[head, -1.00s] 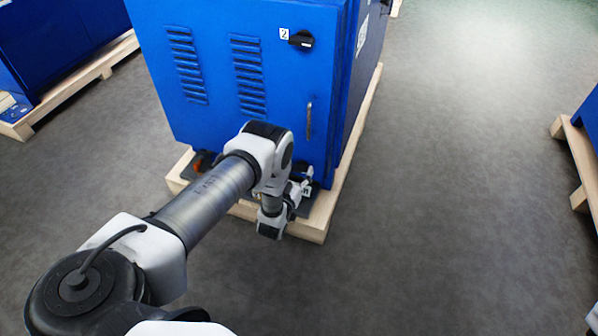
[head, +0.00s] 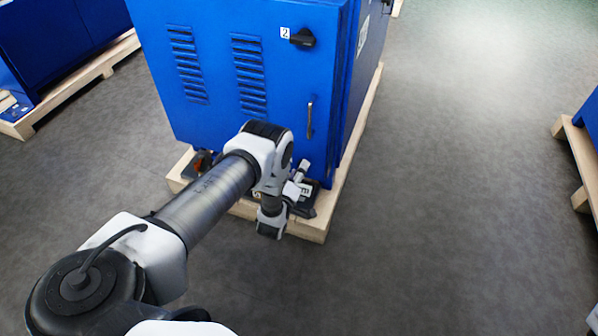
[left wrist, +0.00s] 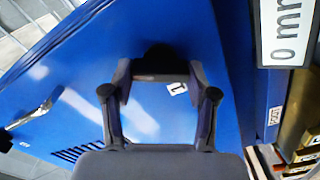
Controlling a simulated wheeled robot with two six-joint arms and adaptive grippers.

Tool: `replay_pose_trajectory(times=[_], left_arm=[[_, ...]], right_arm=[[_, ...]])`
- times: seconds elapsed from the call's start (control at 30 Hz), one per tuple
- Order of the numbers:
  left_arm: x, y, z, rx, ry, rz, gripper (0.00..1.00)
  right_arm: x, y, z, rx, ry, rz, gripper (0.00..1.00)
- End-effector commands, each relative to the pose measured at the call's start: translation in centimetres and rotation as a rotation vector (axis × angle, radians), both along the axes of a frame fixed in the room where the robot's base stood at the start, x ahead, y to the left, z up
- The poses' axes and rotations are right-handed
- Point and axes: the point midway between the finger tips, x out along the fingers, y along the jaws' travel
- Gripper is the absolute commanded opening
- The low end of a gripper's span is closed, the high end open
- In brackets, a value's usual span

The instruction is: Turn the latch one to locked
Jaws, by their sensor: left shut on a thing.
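Latch one (left wrist: 158,62) is a black knob on the blue cabinet door, next to a small white label marked 1 (left wrist: 177,88) in the left wrist view. My left gripper (left wrist: 158,76) is shut on this knob, one finger on each side of it. In the head view my left gripper (head: 302,168) is at the lower right of the blue cabinet (head: 215,95). There my own arm and gripper hide most of latch one, so its exact angle is hard to tell. My right gripper is not in view.
Black latch two (head: 302,39) is high on the same door, above a metal door handle (head: 309,117). The cabinet stands on a wooden pallet (head: 305,229). Other blue cabinets on pallets stand left and right. The grey floor (head: 450,160) between is clear.

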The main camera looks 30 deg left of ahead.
Motion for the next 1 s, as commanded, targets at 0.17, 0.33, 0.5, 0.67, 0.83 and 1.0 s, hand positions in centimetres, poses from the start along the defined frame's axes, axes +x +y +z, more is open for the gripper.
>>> replay_pose_trajectory(times=[0.17,0.33,0.5,0.67,0.83,1.0], left_arm=[[-0.02,0.05,-0.14,-0.157,-0.037,0.000,0.23],[-0.04,0.07,-0.20,-0.297,-0.070,0.000,0.23],[-0.06,0.07,-0.24,-0.406,-0.096,0.001,0.23],[-0.07,0.07,-0.26,-0.475,-0.112,0.001,0.23],[-0.07,0.07,-0.26,-0.513,-0.121,0.001,0.23],[-0.07,0.07,-0.26,-0.525,-0.124,0.001,0.23]], right_arm=[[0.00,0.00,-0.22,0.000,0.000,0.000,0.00],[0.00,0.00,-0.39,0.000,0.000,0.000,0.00],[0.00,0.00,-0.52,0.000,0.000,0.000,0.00],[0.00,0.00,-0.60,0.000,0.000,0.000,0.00],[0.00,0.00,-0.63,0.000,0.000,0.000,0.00],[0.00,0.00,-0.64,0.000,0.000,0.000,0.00]])
